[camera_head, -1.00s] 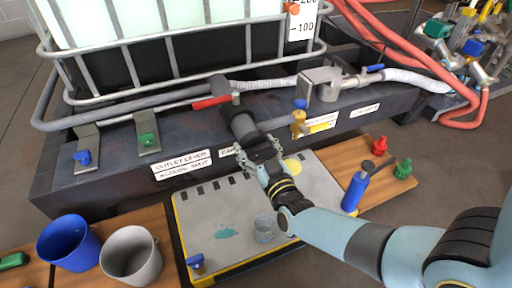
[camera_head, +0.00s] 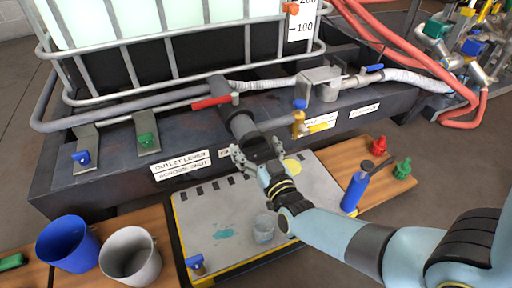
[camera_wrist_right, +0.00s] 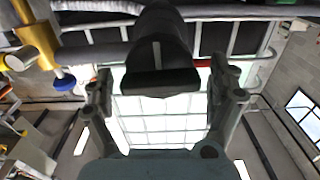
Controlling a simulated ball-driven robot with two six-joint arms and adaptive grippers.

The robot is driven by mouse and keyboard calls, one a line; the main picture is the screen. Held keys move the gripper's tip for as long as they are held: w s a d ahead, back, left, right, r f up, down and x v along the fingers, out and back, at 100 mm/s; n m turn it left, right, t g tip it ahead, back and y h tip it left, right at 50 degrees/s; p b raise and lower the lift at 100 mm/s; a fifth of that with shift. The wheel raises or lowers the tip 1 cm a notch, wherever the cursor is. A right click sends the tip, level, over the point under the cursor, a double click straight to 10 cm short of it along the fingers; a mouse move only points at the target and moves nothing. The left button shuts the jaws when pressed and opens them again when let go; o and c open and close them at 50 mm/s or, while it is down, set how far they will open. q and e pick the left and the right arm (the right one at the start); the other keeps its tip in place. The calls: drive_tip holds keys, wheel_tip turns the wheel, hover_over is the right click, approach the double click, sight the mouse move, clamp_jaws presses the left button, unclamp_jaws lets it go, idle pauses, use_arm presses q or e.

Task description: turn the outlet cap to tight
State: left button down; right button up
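The outlet is a dark grey pipe (camera_head: 240,124) with a red lever (camera_head: 211,102) at the front of the caged tank. Its dark round cap (camera_head: 257,150) is at the lower end, just above my right gripper (camera_head: 258,160). In the right wrist view the cap (camera_wrist_right: 161,84) sits at the pipe's end, centred between and beyond the two spread fingers. My right gripper (camera_wrist_right: 163,100) is open and empty, with clear gaps to the cap on both sides. Its exact depth from the cap is hard to tell. My left gripper is not in view.
A brass tap (camera_head: 299,124) with a blue handle is close right of the outlet. Below lies a grey tray (camera_head: 215,209) with a clear cup (camera_head: 264,228). A blue bottle (camera_head: 354,192) stands right of my arm; blue (camera_head: 67,244) and grey (camera_head: 131,258) buckets stand left.

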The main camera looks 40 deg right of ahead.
drive_tip(key=v, duration=1.2)
idle(0.4)
